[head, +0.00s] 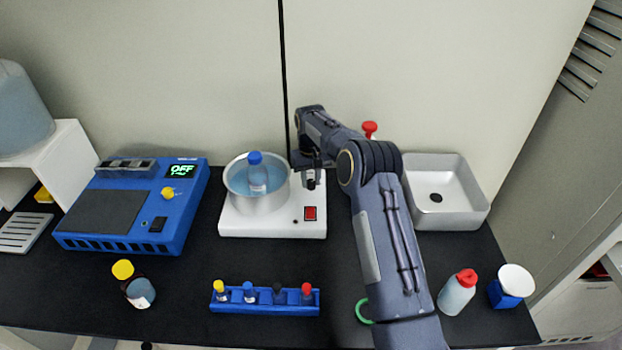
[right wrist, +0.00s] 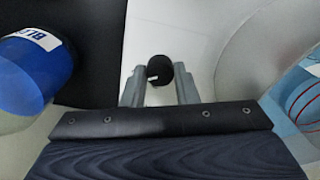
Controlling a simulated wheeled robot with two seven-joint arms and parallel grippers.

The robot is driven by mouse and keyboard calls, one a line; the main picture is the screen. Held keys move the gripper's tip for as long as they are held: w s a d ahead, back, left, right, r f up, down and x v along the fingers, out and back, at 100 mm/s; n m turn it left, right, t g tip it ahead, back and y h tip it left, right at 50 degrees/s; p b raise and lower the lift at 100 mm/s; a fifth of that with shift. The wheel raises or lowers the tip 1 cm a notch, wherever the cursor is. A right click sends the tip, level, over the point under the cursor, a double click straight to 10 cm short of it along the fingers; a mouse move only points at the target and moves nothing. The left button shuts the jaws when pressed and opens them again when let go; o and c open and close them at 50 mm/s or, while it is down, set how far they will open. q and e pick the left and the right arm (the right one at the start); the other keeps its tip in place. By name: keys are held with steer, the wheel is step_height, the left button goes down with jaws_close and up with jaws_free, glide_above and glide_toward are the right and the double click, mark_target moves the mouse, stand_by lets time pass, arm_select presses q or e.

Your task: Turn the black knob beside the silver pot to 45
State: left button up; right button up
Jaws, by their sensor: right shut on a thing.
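The silver pot (head: 257,193) sits on a white hot plate (head: 272,223) and holds water and a blue-capped bottle (head: 257,172). The black knob (right wrist: 160,69) shows in the right wrist view between my fingertips, with a small white mark on its edge. In the head view my gripper hides most of it. My right gripper (head: 311,178) points down to the right of the pot and is shut on the knob; its two fingers also show in the right wrist view (right wrist: 160,88). I cannot read the knob's setting. My left gripper is not in view.
A red switch (head: 310,213) is in front of the knob. A blue device (head: 135,207) reading OFF stands left, and a sink (head: 445,192) right. A blue rack (head: 265,307) with several small bottles lies in front. A red-capped bottle (head: 457,293) stands at right.

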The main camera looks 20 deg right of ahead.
mark_target(311, 181)
steer(key=o, duration=1)
steer(key=shift+r+b, duration=0.3)
steer(key=shift+r, duration=3.65)
